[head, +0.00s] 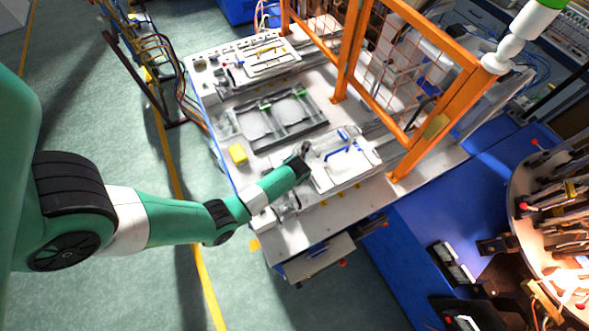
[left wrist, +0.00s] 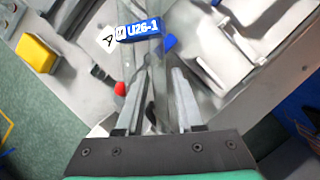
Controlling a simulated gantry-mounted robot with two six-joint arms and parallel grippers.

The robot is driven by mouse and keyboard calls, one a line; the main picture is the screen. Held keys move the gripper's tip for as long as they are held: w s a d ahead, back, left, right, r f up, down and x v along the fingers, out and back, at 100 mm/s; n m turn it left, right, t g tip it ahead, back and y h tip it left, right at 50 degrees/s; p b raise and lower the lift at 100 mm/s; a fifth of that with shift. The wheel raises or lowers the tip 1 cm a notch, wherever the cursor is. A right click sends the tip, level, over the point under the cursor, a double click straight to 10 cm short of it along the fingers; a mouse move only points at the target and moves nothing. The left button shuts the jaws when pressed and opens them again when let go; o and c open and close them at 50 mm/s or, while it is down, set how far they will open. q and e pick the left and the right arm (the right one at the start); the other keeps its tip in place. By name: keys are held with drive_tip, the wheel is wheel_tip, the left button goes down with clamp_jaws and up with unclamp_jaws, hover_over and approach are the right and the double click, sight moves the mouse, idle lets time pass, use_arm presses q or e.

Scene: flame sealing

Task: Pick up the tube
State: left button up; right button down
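My left gripper (head: 304,152) is over the near part of the workbench, at the left edge of a white fixture. In the left wrist view its two grey fingers (left wrist: 160,78) are apart. A pale, see-through strip (left wrist: 155,58) runs up the picture from the gap between them. I cannot tell whether this is the tube, or whether the fingers touch it. No tube can be made out clearly in the head view. Part of my right arm shows at the top right, but its gripper cannot be seen.
A blue label marked U26-1 (left wrist: 138,31) lies ahead of the fingers. A grey frame tray (head: 283,120) lies behind the white fixture (head: 340,170). An orange mesh guard (head: 402,140) stands to the right.

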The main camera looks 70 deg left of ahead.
idle(0.3)
use_arm(q)
clamp_jaws()
idle(0.4)
